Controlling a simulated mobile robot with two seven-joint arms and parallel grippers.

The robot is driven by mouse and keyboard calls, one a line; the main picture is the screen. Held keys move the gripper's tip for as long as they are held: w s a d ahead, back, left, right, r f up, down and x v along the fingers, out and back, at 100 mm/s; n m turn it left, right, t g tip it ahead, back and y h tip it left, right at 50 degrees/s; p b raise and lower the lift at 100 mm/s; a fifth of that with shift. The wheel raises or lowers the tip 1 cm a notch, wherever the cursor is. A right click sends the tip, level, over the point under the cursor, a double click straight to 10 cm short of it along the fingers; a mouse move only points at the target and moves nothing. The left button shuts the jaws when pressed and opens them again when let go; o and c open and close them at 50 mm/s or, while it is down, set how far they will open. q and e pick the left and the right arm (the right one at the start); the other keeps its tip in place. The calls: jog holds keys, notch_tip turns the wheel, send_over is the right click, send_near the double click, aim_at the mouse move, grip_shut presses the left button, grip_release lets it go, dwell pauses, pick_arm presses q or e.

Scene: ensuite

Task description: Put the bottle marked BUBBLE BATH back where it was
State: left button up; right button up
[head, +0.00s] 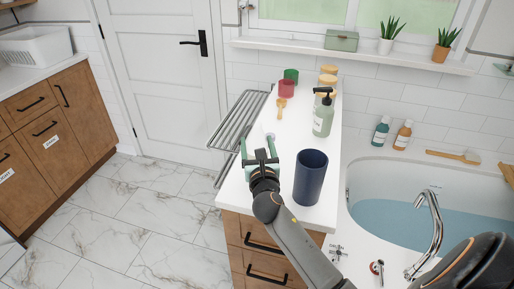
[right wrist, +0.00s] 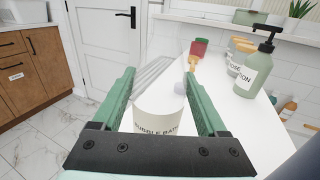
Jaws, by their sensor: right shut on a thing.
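The white bottle marked BUBBLE BATH (right wrist: 160,108) sits between the green fingers of my right gripper (right wrist: 160,88) in the right wrist view, its label facing the wrist. My right gripper (head: 261,155) is shut on it; in the head view it is over the left edge of the white counter (head: 300,140), and the bottle is mostly hidden behind the gripper. I cannot tell whether the bottle touches the counter. My left gripper is not in view.
A dark blue cup (head: 310,177) stands close right of the gripper. A metal rack (head: 240,120) is left of the counter; a bathtub (head: 430,190) is right.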

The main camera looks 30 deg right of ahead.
jog(key=o, duration=1.4)
jog(key=shift+f, duration=0.15)
jog(key=shift+r, duration=0.25)
jog(key=v, duration=1.2)
jog(key=shift+b, duration=0.3)
